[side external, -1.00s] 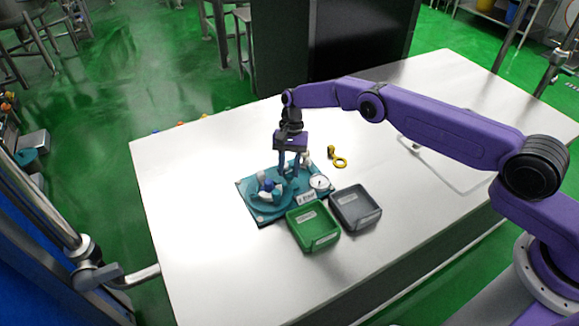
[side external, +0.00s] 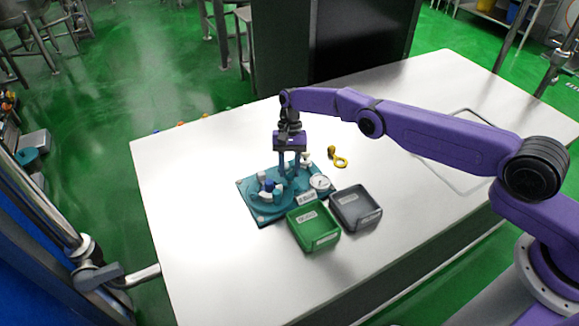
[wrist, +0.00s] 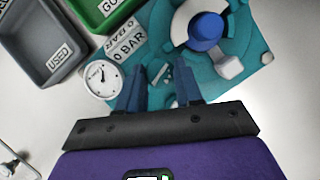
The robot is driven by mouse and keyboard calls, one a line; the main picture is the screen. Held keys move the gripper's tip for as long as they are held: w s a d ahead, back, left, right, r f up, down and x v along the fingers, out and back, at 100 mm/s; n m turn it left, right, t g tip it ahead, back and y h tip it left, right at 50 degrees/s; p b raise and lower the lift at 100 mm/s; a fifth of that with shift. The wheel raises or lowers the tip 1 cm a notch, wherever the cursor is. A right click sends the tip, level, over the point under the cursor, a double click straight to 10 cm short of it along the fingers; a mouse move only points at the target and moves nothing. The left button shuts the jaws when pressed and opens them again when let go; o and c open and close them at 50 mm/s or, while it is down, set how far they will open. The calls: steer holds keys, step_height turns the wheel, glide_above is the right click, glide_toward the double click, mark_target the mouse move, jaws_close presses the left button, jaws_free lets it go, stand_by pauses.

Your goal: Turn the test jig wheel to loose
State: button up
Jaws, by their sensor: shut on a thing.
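The test jig is a teal board (side external: 246,188) on the white table. Its round teal part (side external: 254,207) carries a blue hub and white blocks; the blue hub (wrist: 206,30) shows in the wrist view. A white round gauge (side external: 320,183) sits at the right of the board, also in the wrist view (wrist: 102,80). My gripper (side external: 287,181) points down at the board between the round part and the gauge. Its fingers (wrist: 160,90) stand apart, shut on the jig's wheel, which is mostly hidden. Small pale marks show between the fingers.
A green tray (side external: 301,240) and a grey tray (side external: 344,220) stand close in front of the board. The grey one is labelled USED. A yellow ring-ended item (side external: 340,162) lies behind the gauge. The table's left and front are clear.

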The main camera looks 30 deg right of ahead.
mark_target(292, 172)
steer(key=shift+s, duration=0.15)
steer(key=o, duration=1)
steer(key=shift+o, duration=0.2)
steer(key=shift+r, duration=1.25)
steer(key=shift+s+d+r, duration=0.1)
steer(key=shift+s+r, duration=0.2)
steer(key=shift+r, duration=0.55)
steer(key=s+d+r, duration=0.4)
steer(key=s+r, duration=0.4)
steer(key=s, duration=0.4)
steer(key=shift+s+d+r, duration=0.2)
steer(key=shift+s+r, duration=0.05)
steer(key=shift+r, duration=0.15)
